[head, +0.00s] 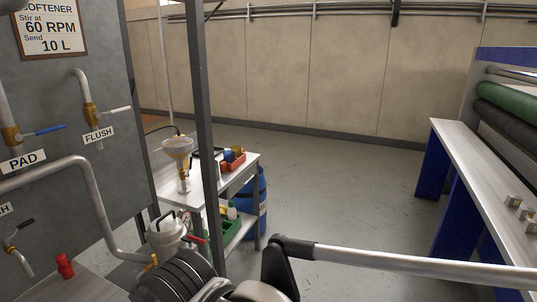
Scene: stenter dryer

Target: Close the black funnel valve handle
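A funnel (178,149) with a pale bowl stands on the left part of the metal table, left of the middle of the head view. Its narrow stem (184,185) runs down to the tabletop. A black valve handle on the funnel is too small to make out, so I cannot tell how it is turned. A separate black lever (26,223) sits on a brass tap on the grey panel at the lower left. My gripper is not in view.
A dark upright post (206,130) stands in front of the metal table (240,164). The table bears a red bin (235,161). A blue barrel (262,200) stands beside it. The grey panel (60,88) carries pipes and taps. Open floor (340,190) lies right of the table.

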